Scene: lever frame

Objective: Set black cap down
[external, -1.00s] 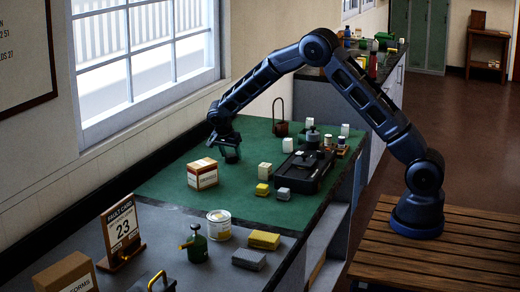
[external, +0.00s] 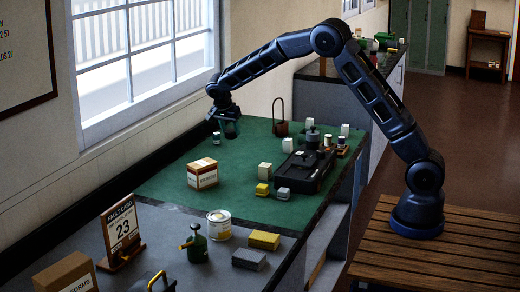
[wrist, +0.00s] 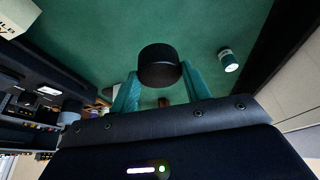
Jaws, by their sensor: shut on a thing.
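My gripper (external: 230,130) hangs above the far left part of the green mat (external: 215,205), clear of its surface. In the wrist view its two teal fingers (wrist: 160,72) are shut on a round black cap (wrist: 160,62), one finger on each side. The cap is too dark and small to make out between the fingers in the external view.
A labelled carton (external: 202,174) stands nearer. A black tray (external: 303,172), small blocks and jars fill the right side. Mat between is clear.

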